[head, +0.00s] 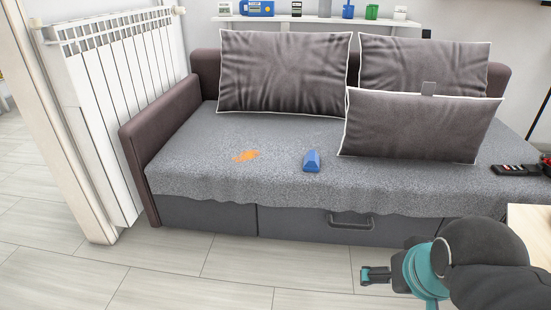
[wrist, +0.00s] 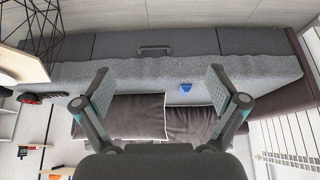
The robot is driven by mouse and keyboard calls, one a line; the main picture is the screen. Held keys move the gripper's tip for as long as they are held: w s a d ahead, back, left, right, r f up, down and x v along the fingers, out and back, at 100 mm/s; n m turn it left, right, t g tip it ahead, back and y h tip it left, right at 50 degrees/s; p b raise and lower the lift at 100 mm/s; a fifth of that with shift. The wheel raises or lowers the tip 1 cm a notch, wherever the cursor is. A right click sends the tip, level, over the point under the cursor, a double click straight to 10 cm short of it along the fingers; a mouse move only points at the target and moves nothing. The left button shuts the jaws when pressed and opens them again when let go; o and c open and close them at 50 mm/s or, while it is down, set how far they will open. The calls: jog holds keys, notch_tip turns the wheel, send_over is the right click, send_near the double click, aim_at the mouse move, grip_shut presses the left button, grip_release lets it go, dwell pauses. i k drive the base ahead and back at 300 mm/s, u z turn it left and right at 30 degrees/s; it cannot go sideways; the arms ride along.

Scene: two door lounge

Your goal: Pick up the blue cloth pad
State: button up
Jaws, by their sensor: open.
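The blue cloth pad (head: 312,160) lies on the grey seat cover of the sofa (head: 215,150), near its front edge, to the right of an orange stain. It also shows small in the wrist view (wrist: 186,88), between my open fingers and nearer the right one. My gripper (head: 375,275) is in front of the sofa at the lower right of the head view, well apart from the pad. In the wrist view my gripper (wrist: 160,90) is open and empty. The wrist view shows the sofa upside down.
An orange stain (head: 246,155) marks the seat cover. Grey cushions (head: 285,72) lean at the back. A dark remote (head: 515,169) lies at the seat's right end. A white radiator (head: 105,110) stands left. A table corner (head: 530,225) is near my arm. The floor at front left is clear.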

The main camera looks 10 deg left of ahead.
aim_at(312, 160)
jog(key=z, duration=0.25)
jog(key=i, duration=1.3)
jog(key=u, duration=0.85)
